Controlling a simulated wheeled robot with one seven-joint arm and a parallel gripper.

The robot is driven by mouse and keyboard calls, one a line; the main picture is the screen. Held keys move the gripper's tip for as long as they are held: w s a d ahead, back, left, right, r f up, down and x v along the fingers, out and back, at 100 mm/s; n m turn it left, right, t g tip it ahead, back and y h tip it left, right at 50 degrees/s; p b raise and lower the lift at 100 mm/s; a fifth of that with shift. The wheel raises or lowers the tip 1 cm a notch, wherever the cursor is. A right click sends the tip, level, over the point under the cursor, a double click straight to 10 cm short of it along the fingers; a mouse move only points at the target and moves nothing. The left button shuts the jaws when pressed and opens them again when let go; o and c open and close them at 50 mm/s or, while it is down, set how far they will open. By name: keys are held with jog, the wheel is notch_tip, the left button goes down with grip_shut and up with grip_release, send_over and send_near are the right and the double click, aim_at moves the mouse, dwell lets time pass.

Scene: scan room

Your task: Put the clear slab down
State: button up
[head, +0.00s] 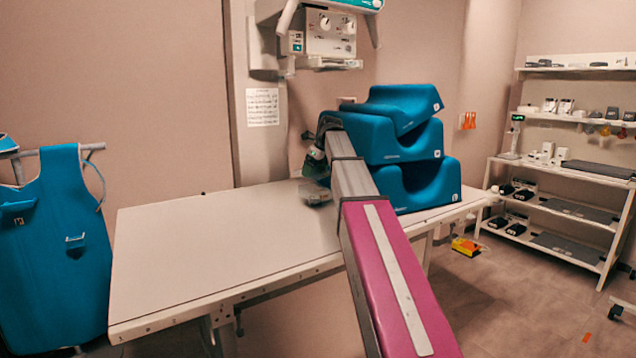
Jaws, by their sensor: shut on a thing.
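My gripper (314,178) is at the end of my arm, over the far part of the white table (200,250), just left of the blue cushions. It points down and is shut on the clear slab (316,194), a small greyish see-through piece low at the fingertips. The slab is at or just above the table top; I cannot tell whether it touches. The fingers are small and partly hidden by the wrist.
Stacked blue cushions (405,148) stand on the table's right part, close to my arm. A wall-mounted apparatus (330,35) hangs behind the table. A blue apron (72,235) hangs at left. Shelves (560,190) stand at right. The table's left and front are clear.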

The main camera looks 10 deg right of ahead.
aim_at(318, 188)
jog(key=shift+w+d+f, duration=0.35)
jog(key=shift+d+f, duration=0.3)
jog(key=shift+d, duration=0.05)
jog(key=shift+f, duration=1.85)
jog(key=shift+f, duration=0.1)
jog(key=o, duration=0.8)
jog(key=v, duration=1.2)
